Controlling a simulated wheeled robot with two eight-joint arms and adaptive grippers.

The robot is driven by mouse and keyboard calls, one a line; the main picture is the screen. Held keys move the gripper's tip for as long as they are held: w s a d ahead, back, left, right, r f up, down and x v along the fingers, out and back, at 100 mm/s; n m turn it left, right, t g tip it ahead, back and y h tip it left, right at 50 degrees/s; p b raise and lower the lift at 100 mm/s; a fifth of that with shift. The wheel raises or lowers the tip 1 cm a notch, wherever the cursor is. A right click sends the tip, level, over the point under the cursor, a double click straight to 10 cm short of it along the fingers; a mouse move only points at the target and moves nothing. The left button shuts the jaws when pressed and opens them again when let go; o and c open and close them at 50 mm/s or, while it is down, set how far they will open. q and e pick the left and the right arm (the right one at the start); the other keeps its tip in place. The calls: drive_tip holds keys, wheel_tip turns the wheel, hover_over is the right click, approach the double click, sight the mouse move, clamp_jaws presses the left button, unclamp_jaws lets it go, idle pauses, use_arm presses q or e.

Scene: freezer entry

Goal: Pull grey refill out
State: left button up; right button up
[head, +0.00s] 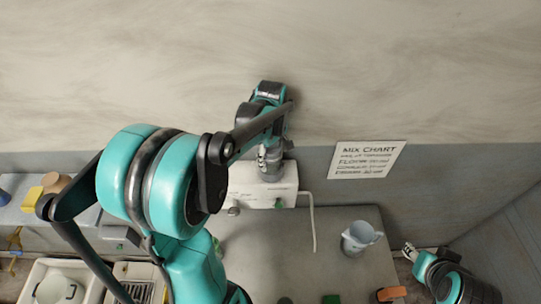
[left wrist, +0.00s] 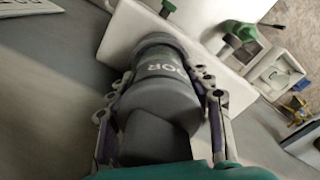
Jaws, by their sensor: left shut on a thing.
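The grey refill (left wrist: 160,105) is a thick cylinder with pale letters, partly readable as "OOR", in the left wrist view. My left gripper (left wrist: 163,118) is shut on it, one finger along each side. The refill's far end meets a white dispenser box (left wrist: 135,38); I cannot tell whether it is still seated there. In the head view my left gripper (head: 271,160) is above the white box (head: 250,190), and my arm hides part of both. My right gripper (head: 409,254) is at the lower right, away from the box, too small to judge.
A mix chart (head: 367,158) is on the wall. A grey-white jug (head: 358,238) stands on the grey counter (head: 265,250), right of a pale hose (head: 312,222) from the box. A white sink (head: 32,278) and a yellow item (head: 32,197) are at left. The counter's middle is mostly clear.

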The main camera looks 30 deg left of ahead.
use_arm(q)
drive_tip(key=shift+r+p, duration=0.5)
drive_tip(key=shift+r, duration=0.25)
idle(0.7)
drive_tip(key=shift+r+p, duration=1.8)
drive_tip(key=shift+r, duration=0.95)
drive_tip(key=shift+f, duration=0.1)
